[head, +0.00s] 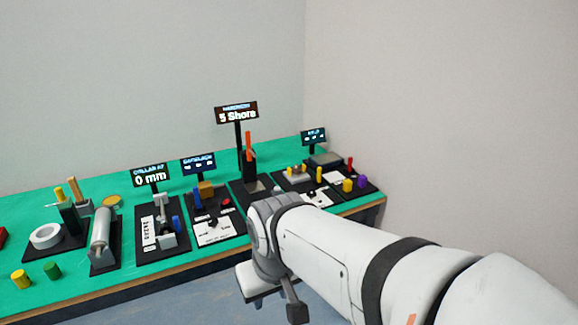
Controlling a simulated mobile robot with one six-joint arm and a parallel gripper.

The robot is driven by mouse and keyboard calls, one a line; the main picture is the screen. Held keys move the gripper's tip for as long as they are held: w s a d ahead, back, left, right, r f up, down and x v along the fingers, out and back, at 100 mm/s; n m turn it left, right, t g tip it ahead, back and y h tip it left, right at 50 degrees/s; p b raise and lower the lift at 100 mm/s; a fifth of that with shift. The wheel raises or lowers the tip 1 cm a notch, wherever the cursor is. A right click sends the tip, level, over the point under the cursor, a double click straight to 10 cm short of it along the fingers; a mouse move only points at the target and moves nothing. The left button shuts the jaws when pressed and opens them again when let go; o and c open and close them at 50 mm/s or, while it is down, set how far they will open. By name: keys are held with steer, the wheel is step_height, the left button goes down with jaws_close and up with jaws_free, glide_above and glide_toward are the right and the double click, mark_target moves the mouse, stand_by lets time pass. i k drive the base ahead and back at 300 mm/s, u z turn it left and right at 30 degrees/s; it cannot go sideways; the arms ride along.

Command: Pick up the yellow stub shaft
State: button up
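Several short yellow cylinders are in the head view, and I cannot tell for certain which is the yellow stub shaft. One yellow cylinder (20,279) stands upright at the front left of the green bench, beside a green cylinder (52,270). A thinner yellow cylinder (318,173) stands just behind that one. My gripper (275,293) hangs in front of the bench edge, apart from all of them. Its fingers are partly hidden, so its opening is unclear.
The green bench (100,190) carries black stations with signs, including a tall post sign (237,113). A grey roller (102,238) and a white ring (46,235) stand on the left. Open floor (180,300) lies in front. Walls close off the back and right.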

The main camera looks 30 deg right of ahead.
mark_target(348, 183)
steer(key=u, duration=0.55)
steer(key=i, duration=0.75)
steer(key=z, duration=2.75)
steer(key=i, duration=1)
